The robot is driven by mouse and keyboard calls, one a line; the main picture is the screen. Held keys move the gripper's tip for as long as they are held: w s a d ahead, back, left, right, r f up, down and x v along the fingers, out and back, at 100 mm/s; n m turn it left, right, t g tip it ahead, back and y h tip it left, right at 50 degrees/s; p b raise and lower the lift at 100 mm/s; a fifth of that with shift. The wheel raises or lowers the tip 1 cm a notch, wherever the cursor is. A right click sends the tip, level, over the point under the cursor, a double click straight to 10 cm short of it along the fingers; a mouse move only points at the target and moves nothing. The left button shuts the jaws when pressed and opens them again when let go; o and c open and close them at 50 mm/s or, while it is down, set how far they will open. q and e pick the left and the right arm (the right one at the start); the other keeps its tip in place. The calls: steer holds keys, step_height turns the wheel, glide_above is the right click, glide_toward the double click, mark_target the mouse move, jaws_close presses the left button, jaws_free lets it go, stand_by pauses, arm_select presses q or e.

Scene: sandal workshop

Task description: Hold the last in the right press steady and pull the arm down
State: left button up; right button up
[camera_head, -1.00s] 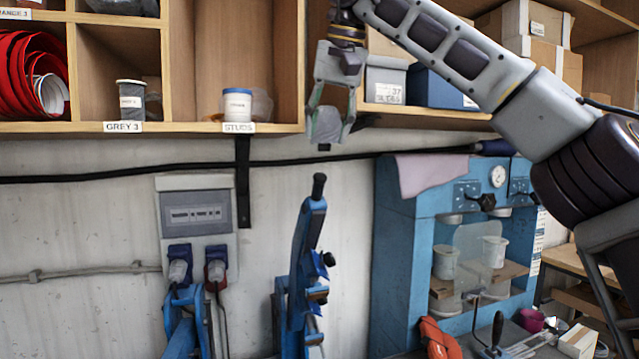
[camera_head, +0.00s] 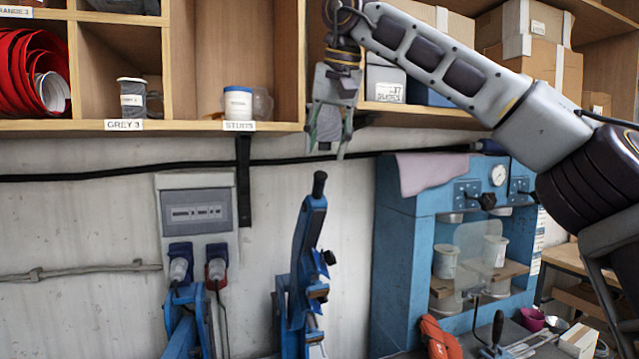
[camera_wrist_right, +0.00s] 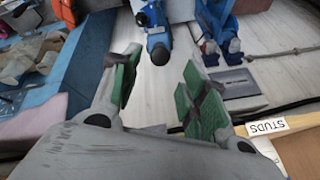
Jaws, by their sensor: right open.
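The right press (camera_head: 298,265) is a tall blue lever press in the lower middle of the head view. Its arm stands raised, with a black knob (camera_head: 319,184) on top. My right gripper (camera_head: 326,153) hangs fingers down just above the knob, apart from it. In the right wrist view the gripper (camera_wrist_right: 163,78) is open and empty, its green pads spread. The black knob (camera_wrist_right: 160,54) shows beyond and between the fingers. The last cannot be made out; the press's lower part is cut off by the frame edge. My left gripper is not in view.
Another blue press (camera_head: 183,325) stands at left below a grey wall box (camera_head: 196,208). A blue machine (camera_head: 395,250) with a gauge stands at right. The wooden shelf (camera_head: 190,127) runs above, close to my gripper. A black cable (camera_head: 100,175) crosses the wall.

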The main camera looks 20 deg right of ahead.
mark_target(321, 173)
steer(key=x, duration=0.9)
steer(key=shift+w+f, duration=0.1)
steer(key=shift+f, duration=0.2)
jaws_close()
